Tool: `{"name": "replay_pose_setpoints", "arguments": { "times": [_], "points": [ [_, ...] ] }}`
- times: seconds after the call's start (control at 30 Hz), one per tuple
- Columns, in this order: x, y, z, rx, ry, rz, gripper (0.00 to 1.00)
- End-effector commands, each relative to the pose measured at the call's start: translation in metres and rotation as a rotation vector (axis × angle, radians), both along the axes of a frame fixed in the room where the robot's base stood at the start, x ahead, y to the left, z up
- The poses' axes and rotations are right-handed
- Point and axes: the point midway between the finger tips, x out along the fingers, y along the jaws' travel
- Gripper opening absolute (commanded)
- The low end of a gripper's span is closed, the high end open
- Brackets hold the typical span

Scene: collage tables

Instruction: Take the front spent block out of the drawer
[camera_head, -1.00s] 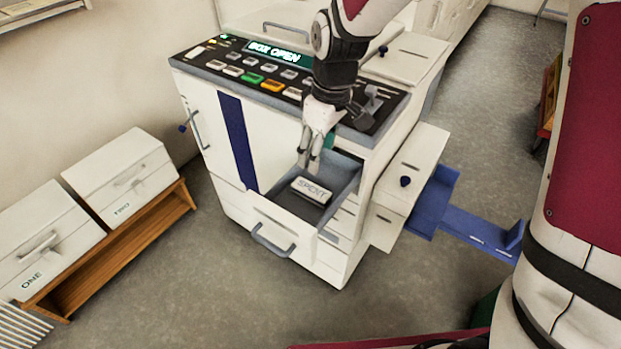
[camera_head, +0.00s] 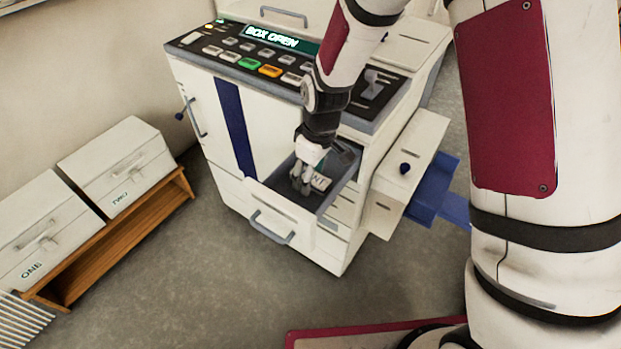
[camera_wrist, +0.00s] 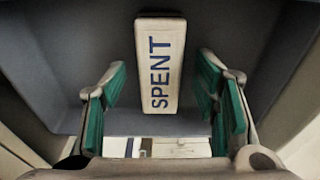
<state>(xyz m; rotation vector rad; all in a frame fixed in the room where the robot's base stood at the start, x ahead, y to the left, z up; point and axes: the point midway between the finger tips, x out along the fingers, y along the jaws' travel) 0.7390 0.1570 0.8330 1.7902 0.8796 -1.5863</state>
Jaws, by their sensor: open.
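The spent block (camera_wrist: 160,65), pale with dark "SPENT" lettering, lies in the open drawer. It also shows in the head view (camera_head: 320,182), partly hidden by my gripper. The drawer (camera_head: 283,205) is pulled out from the front of the machine, with a grey inside and a pale front with a grey handle. My gripper (camera_head: 305,185) reaches down into the drawer at the block. In the wrist view my gripper (camera_wrist: 163,95) is open, its green-padded fingers to either side of the block's near part, with gaps on both sides. Only one block shows.
The machine's panel (camera_head: 262,58) reads "BOX OPEN". A pale side box (camera_head: 410,165) and a blue tray (camera_head: 437,190) stand right of the drawer. Boxes marked ONE (camera_head: 42,240) and TWO (camera_head: 115,165) sit on a wooden bench (camera_head: 120,235) at left.

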Motion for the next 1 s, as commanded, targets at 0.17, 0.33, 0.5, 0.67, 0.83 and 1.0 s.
{"name": "replay_pose_setpoints", "arguments": {
  "times": [0.17,0.33,0.5,0.67,0.83,1.0],
  "points": [
    [0.0,0.0,-0.002,0.0,0.0,0.0,0.55],
    [0.0,0.0,-0.002,0.0,0.0,0.0,0.35],
    [0.0,0.0,-0.002,0.0,0.0,0.0,0.12],
    [0.0,0.0,-0.002,0.0,0.0,0.0,0.12],
    [0.001,0.0,0.003,0.001,-0.002,0.0,0.12],
    [0.001,0.0,0.029,0.001,-0.006,0.001,0.12]
  ]
}}
